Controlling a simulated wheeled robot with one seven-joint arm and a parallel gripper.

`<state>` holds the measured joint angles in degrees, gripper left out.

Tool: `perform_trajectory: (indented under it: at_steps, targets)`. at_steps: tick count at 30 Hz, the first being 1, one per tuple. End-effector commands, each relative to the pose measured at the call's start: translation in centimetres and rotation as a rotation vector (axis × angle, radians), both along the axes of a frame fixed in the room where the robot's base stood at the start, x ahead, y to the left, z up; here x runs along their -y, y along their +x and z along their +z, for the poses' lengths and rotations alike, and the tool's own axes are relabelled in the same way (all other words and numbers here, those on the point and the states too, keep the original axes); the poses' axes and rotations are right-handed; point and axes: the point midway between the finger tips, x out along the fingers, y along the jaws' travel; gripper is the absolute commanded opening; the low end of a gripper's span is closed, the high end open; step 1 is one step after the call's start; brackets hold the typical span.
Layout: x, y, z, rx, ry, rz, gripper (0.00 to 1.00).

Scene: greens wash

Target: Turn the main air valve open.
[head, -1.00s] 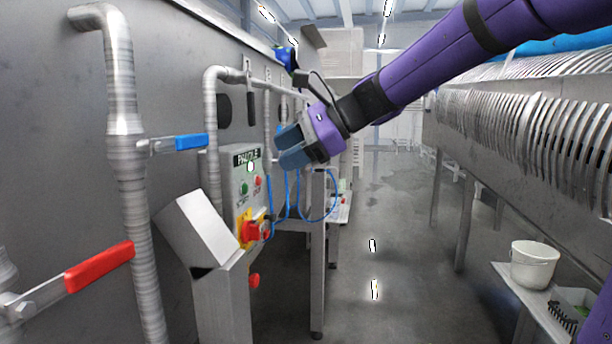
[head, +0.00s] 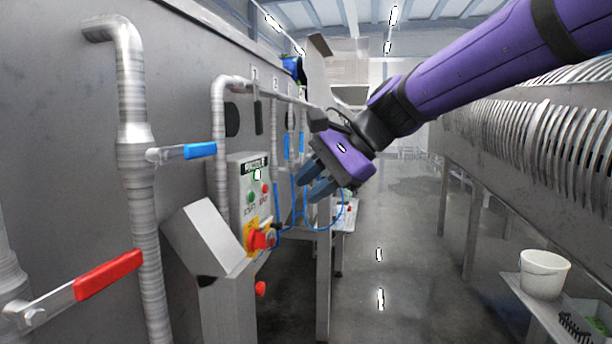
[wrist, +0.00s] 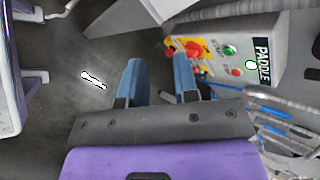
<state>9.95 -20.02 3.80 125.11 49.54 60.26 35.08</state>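Several valve handles show, and no label tells me which is the main air valve. A long red lever (head: 108,275) is at the left in the head view. A blue lever (head: 200,150) lies sideways at the left pipe. Smaller blue handles (head: 286,146) hang farther along the wall, partly behind the panel; blue bars also show at the right of the wrist view (wrist: 268,111). My gripper (head: 307,187) is in the air right of the paddle panel (head: 250,185), touching nothing. In the wrist view its two blue fingers (wrist: 158,75) stand apart and empty.
The panel has green and red buttons and a red knob on yellow (head: 262,239). A grey angled box (head: 205,236) stands in front. Slatted machinery (head: 530,125) and a white bucket (head: 544,273) line the right. The floor aisle (head: 400,270) between is clear.

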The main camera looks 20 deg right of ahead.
Motion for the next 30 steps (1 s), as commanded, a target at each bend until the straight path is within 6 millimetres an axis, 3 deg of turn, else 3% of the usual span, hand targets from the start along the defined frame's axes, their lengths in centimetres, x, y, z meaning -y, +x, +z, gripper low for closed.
perform_trajectory:
  at_steps: [1,3,8,15,21,26,30]
  targets:
    - [-0.1,0.3,0.3,0.017,-0.025,0.027,0.17]
    - [-0.4,1.0,1.1,0.069,-0.100,0.109,0.01]
    - [-1.5,4.0,4.7,0.287,-0.429,0.462,0.00]
    - [-3.7,9.5,12.4,0.629,-1.012,1.054,0.00]
    - [-5.1,12.2,17.4,0.762,-1.341,1.345,0.00]
    - [-5.5,12.9,18.7,0.785,-1.435,1.420,0.00]
    - [-5.5,13.6,17.9,0.783,-1.439,1.427,0.00]
